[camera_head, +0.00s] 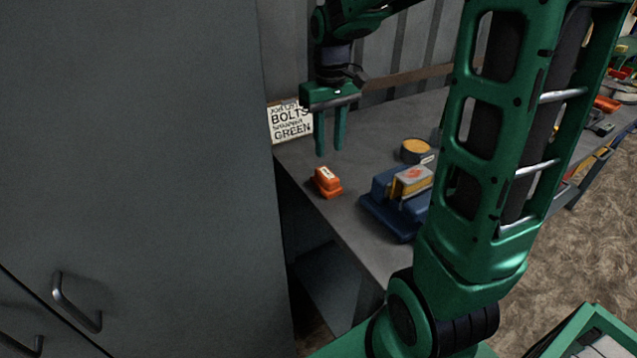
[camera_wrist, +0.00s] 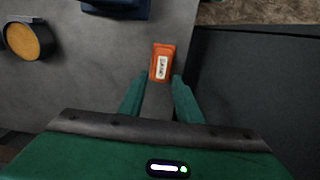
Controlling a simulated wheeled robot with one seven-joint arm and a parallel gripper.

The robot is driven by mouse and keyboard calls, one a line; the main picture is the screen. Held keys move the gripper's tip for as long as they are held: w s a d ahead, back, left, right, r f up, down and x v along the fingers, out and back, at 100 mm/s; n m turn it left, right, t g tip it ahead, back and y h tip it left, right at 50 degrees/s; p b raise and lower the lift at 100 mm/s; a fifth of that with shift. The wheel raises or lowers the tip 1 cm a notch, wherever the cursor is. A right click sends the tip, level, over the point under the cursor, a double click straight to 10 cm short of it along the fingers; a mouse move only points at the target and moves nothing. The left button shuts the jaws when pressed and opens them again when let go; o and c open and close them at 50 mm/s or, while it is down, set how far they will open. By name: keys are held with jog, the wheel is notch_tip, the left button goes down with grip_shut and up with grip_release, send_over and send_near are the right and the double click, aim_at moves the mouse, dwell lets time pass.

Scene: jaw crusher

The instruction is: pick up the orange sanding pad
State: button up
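The orange sanding pad (camera_head: 327,182) lies on the grey workbench (camera_head: 340,215) near its front left edge, with a white label on top. It also shows in the wrist view (camera_wrist: 163,62), just beyond my fingertips and roughly centred between them. My gripper (camera_head: 329,152) points down above the bench, behind the pad in the head view. In the wrist view its two green fingers (camera_wrist: 158,80) are apart with nothing between them. No contact with the pad shows.
A blue device (camera_head: 390,210) carries a yellow-and-grey box (camera_head: 411,181) right of the pad. A round yellow-topped tin (camera_head: 416,149) stands behind it. A sign (camera_head: 290,122) leans at the back left. A tall grey cabinet (camera_head: 150,150) borders the bench on the left.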

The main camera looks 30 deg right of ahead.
aim_at(327, 173)
jog(key=o, duration=0.8)
jog(key=shift+c, duration=0.2)
jog(key=shift+a+f, duration=0.15)
jog(key=shift+f, duration=5.25)
